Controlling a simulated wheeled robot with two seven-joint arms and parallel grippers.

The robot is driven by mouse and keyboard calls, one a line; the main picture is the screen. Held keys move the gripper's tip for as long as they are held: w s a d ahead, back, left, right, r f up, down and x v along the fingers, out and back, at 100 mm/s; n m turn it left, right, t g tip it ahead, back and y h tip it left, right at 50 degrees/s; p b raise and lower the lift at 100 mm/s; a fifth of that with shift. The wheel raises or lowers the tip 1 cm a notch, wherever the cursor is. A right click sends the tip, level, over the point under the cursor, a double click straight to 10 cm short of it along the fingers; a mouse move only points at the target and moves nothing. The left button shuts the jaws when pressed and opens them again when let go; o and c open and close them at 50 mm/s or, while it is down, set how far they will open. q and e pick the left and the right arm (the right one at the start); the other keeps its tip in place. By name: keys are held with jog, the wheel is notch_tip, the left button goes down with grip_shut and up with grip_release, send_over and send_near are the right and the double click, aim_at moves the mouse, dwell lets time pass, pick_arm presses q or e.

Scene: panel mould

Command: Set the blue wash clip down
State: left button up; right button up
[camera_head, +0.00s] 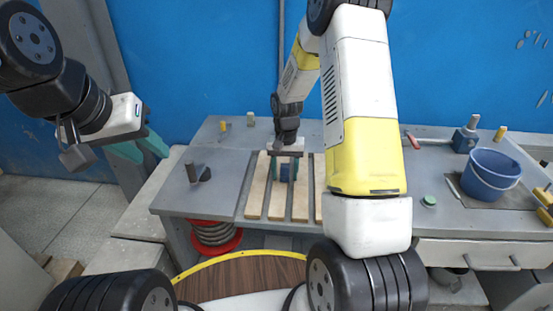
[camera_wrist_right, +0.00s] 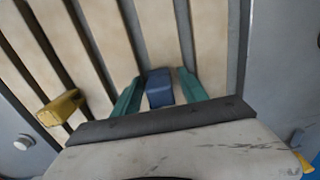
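The blue wash clip (camera_head: 287,172) is at the slatted wooden panel mould (camera_head: 256,198) in the middle of the bench. In the right wrist view the blue clip (camera_wrist_right: 160,88) sits between the teal fingers of my right gripper (camera_wrist_right: 161,83), with narrow gaps on both sides. The right gripper (camera_head: 286,170) looks open around it, pointing down. Whether the clip's underside rests fully on the mould is hidden. My left gripper (camera_head: 153,157) is open and empty, away to the left of the bench.
A yellow clip (camera_wrist_right: 60,108) sits on the slats in the right wrist view. A blue bucket (camera_head: 490,175), a green disc (camera_head: 429,201) and a red-handled tool (camera_head: 413,140) are on the right. A dark block with a peg (camera_head: 197,173) stands on the left bench.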

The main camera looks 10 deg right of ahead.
jog(key=shift+r, duration=0.1)
notch_tip(320, 180, up, 12)
jog(key=shift+f, duration=0.1)
notch_tip(320, 180, up, 6)
jog(key=t, duration=0.1)
send_over(285, 165)
jog(key=s, duration=0.3)
jog(key=s+r+n+t+y, duration=0.1)
jog(key=s+r+n+t, duration=0.1)
jog(key=s+r, duration=0.65)
jog(key=s+a+r+n+t+y, duration=0.1)
jog(key=s+a+r+t, duration=0.1)
jog(key=s, duration=1.1)
jog(key=shift+r+n+t, duration=0.4)
jog(key=shift+r+t, duration=0.1)
jog(key=shift+t, duration=0.1)
